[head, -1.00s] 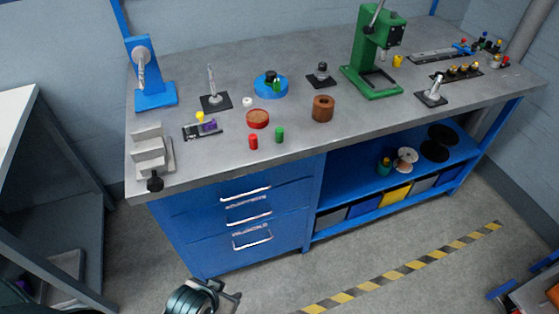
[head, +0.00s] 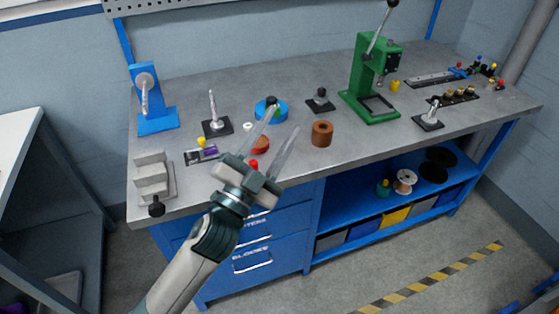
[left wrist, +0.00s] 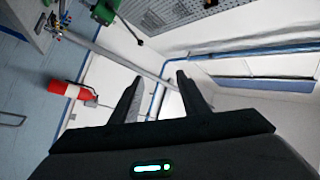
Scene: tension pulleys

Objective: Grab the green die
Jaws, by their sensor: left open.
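The green die, a small green cylinder seen earlier near the bench's front edge beside a red one, is hidden now behind my left gripper (head: 285,121) in the head view. The red cylinder (head: 253,164) shows only in part beside the gripper's body. My left gripper is open and empty. Its fingers point up and away over the bench front. The left wrist view shows the spread fingers (left wrist: 158,78) with nothing between them. My right gripper is in neither view.
A stepped grey block (head: 151,175) stands at the left. The left wrist view shows a red extinguisher (left wrist: 74,90).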

